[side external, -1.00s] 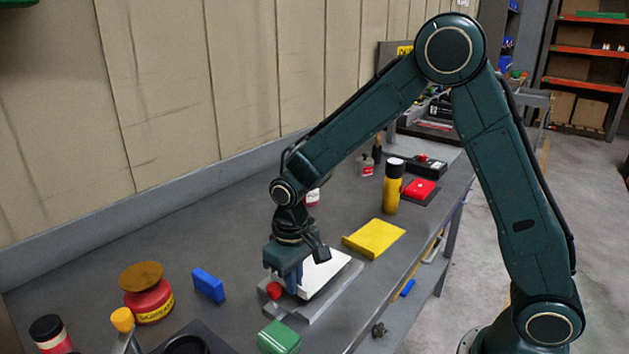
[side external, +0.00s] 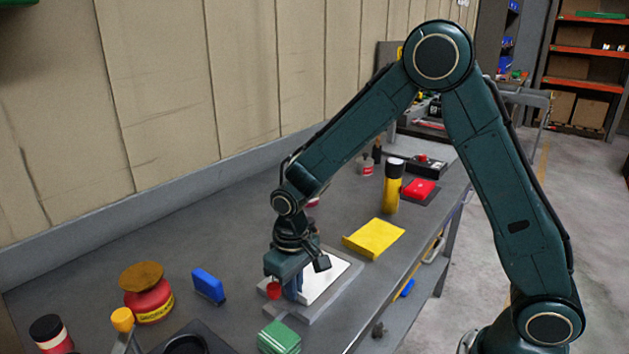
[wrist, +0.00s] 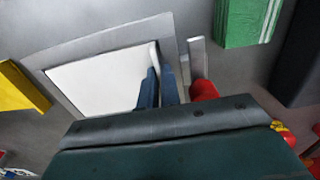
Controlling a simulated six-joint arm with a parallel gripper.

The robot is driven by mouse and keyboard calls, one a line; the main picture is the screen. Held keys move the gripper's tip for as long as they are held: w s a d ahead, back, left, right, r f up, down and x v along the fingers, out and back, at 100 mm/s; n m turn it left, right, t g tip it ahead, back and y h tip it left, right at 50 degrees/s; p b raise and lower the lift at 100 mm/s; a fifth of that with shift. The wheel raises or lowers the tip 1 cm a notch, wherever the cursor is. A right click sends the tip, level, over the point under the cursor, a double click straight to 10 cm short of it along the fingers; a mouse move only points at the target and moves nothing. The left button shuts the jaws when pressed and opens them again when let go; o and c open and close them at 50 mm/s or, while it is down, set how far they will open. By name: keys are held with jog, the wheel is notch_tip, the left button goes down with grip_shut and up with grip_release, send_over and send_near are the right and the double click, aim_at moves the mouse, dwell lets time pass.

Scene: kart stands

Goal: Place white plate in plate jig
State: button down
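The white plate (side external: 327,284) lies low and flat, within the outline of the grey plate jig (side external: 313,313). In the wrist view the plate (wrist: 95,80) shows the grey jig's border (wrist: 110,38) along its far side. My gripper (side external: 294,292) is down at the plate's near-left end. In the wrist view its blue fingers (wrist: 160,88) are close together around a thin white upright part at the plate's edge, apparently shut on it. The plate's edge under my gripper is hidden, so I cannot tell whether it is fully seated there.
A red knob (side external: 273,290) stands right beside my fingers. A green block (side external: 279,338) is in front of the jig and a yellow plate (side external: 374,238) behind it. A blue block (side external: 208,285) and a red pot (side external: 149,299) stand left. Bare bench lies between the blue block and the jig.

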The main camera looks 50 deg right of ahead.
jog(key=c, duration=1.9)
grip_release()
notch_tip(320, 180, up, 13)
jog(key=shift+s+r, duration=0.1)
jog(key=shift+r, duration=0.1)
